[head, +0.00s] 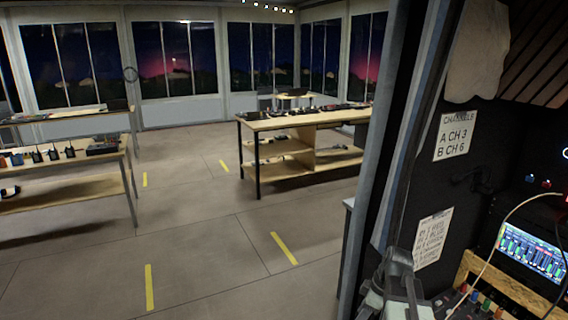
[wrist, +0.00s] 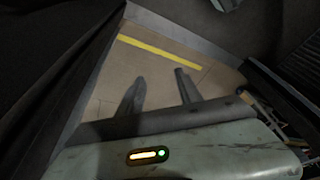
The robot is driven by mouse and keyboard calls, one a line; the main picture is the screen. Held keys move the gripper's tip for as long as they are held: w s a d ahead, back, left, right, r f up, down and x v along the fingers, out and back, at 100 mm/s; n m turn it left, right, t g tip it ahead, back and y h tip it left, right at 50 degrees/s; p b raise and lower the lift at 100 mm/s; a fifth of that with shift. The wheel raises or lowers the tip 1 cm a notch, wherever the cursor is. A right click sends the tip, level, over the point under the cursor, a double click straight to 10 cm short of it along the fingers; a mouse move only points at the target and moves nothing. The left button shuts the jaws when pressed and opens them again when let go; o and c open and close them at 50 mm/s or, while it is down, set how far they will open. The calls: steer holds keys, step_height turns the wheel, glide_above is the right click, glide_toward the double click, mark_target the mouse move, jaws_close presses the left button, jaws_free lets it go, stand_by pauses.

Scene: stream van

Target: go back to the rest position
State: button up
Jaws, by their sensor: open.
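My gripper shows in the wrist view (wrist: 160,78), with its two dark fingers apart and nothing between them. Beyond the fingers lie the floor (wrist: 205,100) and a yellow floor line (wrist: 160,50). In the head view, part of my arm shows at the bottom right, close to the dark panelled wall (head: 480,150). I cannot make out the fingertips there.
A mixing desk with a lit screen (head: 532,250) stands at the right, close to my arm. A grey door frame (head: 395,140) rises left of it. A wooden table (head: 300,118) and a bench with radios (head: 70,180) stand farther off. The floor between is clear.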

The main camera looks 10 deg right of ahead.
steer(key=s+a+m+g+h, duration=0.1)
steer(key=s+a+m+h, duration=0.2)
steer(key=a+m, duration=0.8)
steer(key=a+f, duration=0.1)
steer(key=a, duration=0.4)
steer(key=shift+a, duration=0.35)
steer(key=shift+c, duration=0.6)
